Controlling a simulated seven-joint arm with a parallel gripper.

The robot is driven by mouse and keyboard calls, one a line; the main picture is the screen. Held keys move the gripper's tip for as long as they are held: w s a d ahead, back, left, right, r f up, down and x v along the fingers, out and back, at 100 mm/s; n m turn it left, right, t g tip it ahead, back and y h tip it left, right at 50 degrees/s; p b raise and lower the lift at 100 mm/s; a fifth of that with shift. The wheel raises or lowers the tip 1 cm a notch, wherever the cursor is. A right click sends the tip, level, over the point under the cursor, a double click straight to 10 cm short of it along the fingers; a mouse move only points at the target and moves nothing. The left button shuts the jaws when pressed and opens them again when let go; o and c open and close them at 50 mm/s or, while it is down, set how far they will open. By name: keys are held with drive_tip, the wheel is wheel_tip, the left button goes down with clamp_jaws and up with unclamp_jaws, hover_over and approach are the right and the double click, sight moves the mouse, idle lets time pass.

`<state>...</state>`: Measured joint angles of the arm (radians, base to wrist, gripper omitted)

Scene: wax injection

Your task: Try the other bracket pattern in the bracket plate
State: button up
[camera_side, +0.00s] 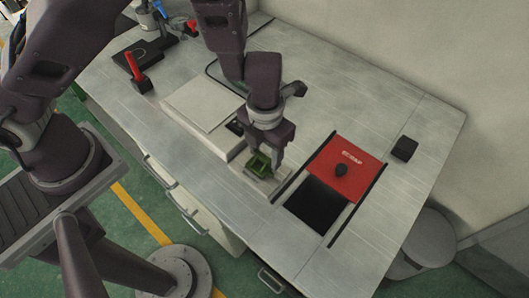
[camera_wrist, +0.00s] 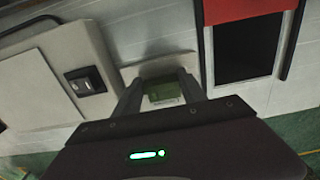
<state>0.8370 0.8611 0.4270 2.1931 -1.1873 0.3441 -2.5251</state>
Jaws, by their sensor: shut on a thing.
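My gripper (camera_side: 269,150) is shut on a green bracket pattern (camera_side: 259,164). In the side view the pattern is at the light bracket plate (camera_side: 265,183), beside the white machine. In the wrist view the green pattern (camera_wrist: 163,92) sits between my two fingers, over the pale plate (camera_wrist: 160,65). I cannot tell whether the pattern is seated in the plate or just above it. No second bracket pattern can be made out.
A white machine (camera_side: 204,110) stands left of the gripper. A red-handled tool (camera_side: 135,70) and a black block (camera_side: 404,148) lie farther off.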

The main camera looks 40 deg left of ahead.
drive_tip(key=shift+f, duration=0.5)
idle(0.5)
drive_tip(key=shift+s+f, duration=0.15)
drive_tip(key=shift+s, duration=0.05)
idle(3.2)
drive_tip(key=o, duration=1.2)
drive_tip(key=shift+o, duration=0.7)
drive_tip(key=shift+r, duration=0.35)
wheel_tip(320, 180, up, 10)
drive_tip(key=shift+w+f, duration=0.2)
drive_tip(key=shift+f, duration=0.1)
